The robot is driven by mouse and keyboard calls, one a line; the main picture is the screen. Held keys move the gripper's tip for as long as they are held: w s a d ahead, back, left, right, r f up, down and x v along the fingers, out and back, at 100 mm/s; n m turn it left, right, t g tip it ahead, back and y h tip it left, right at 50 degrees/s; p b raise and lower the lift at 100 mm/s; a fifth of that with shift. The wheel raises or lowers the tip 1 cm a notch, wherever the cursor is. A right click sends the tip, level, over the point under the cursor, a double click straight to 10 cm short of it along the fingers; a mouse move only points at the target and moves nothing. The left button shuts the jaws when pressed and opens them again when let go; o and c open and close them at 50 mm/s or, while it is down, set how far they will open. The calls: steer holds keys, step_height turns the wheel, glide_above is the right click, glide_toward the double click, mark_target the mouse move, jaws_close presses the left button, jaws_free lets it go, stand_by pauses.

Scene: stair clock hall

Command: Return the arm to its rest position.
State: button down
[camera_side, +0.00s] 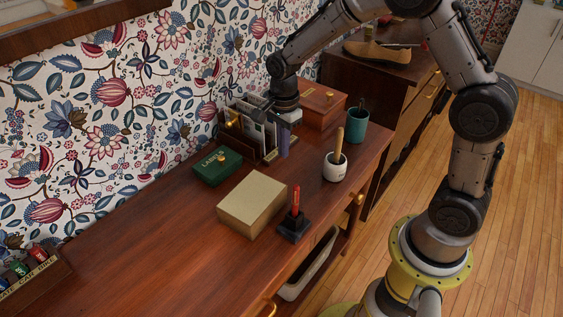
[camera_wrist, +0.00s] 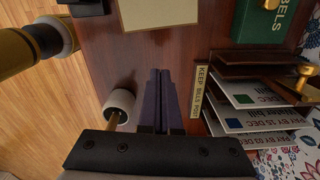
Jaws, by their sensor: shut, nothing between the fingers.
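My gripper (camera_side: 284,152) points down over the wooden desk (camera_side: 150,235), just in front of the letter rack. Its two purple-grey fingers are together with nothing between them, as the wrist view (camera_wrist: 160,74) also shows. The arm reaches out over the desk from its yellow base at the right. The letter rack (camera_wrist: 246,72) holds several bills (camera_wrist: 255,120) upright and has a small sign along its front (camera_wrist: 199,91). I cannot tell how much space lies between the fingers and the rack.
A white mortar with pestle (camera_side: 335,168), a teal cup (camera_side: 356,126) and a brown box (camera_side: 321,104) stand nearby. A green box (camera_side: 217,166), a cream box (camera_side: 252,204) and a red-handled stamp (camera_side: 294,224) stand nearer. The desk's left middle is clear. Patterned wall (camera_side: 110,100) rises behind.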

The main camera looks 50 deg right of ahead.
steer(key=s+r+n+t, duration=0.2)
steer(key=s+r, duration=0.2)
steer(key=r, duration=0.5)
steer(key=s+r+n+t, duration=0.2)
steer(key=s+r, duration=0.3)
steer(key=r, duration=0.4)
steer(key=s+a+f+n+t, duration=0.1)
steer(key=s+n, duration=1.3)
steer(key=n, duration=0.1)
steer(key=shift+s+f+t, duration=0.2)
steer(key=shift+f+t, duration=0.1)
steer(key=shift+f, duration=0.05)
